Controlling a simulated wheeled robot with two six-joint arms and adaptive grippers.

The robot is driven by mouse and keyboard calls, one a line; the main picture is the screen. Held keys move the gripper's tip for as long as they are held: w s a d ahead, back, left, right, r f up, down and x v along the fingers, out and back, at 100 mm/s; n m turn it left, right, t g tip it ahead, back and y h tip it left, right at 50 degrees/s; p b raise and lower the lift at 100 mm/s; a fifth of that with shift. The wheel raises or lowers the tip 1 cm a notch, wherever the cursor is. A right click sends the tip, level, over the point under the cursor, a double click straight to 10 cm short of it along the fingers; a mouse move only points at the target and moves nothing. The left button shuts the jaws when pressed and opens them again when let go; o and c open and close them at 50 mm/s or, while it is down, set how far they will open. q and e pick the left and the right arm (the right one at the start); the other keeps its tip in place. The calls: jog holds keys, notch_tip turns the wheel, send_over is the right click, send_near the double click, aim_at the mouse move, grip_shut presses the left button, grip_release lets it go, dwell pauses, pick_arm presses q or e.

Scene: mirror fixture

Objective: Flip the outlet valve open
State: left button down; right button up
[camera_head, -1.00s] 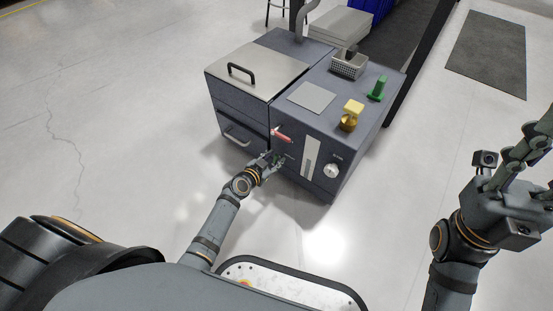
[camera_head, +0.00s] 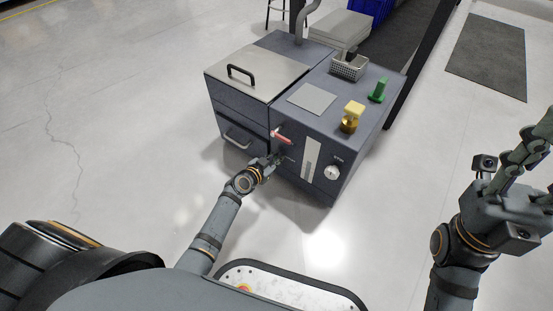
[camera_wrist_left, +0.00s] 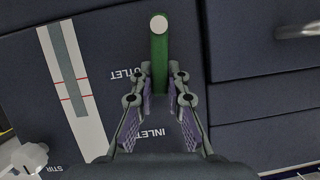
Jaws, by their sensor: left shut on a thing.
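The outlet valve shows as a green lever with a white end (camera_wrist_left: 158,48) on the dark front panel, beside the OUTLET label, in the left wrist view. My left gripper (camera_head: 278,158) is at the panel in the head view, below a red lever (camera_head: 282,138). In the left wrist view its fingertips (camera_wrist_left: 160,72) are on both sides of the green lever, shut on it. The lever's base is partly hidden between the fingers. In the head view the gripper hides most of this lever. My right gripper (camera_head: 530,155) is raised at the right edge, partly cut off.
The machine has a level strip (camera_head: 311,158) and a white knob (camera_head: 332,172) right of the levers. On top are a yellow object (camera_head: 351,117), a green object (camera_head: 378,90) and a wire basket (camera_head: 349,67). The floor left of the machine is clear.

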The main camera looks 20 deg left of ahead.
pick_arm(q)
jog(key=shift+w+a+f+n+b, duration=0.1)
jog(key=shift+a+f+n+b, duration=0.1)
jog(key=shift+a+n+b, duration=0.15)
jog(key=shift+r+h, duration=0.1)
jog(key=shift+h, duration=0.2)
jog(key=shift+r+n, duration=0.15)
jog(key=shift+n, duration=0.1)
jog(key=c, duration=1.3)
grip_release()
jog(key=shift+s+a, duration=0.15)
jog(key=shift+s, duration=0.1)
jog(key=v, duration=1.1)
jog(key=shift+s+a+r, duration=0.1)
jog(key=shift+a+r, duration=0.05)
jog(key=shift+r, duration=0.15)
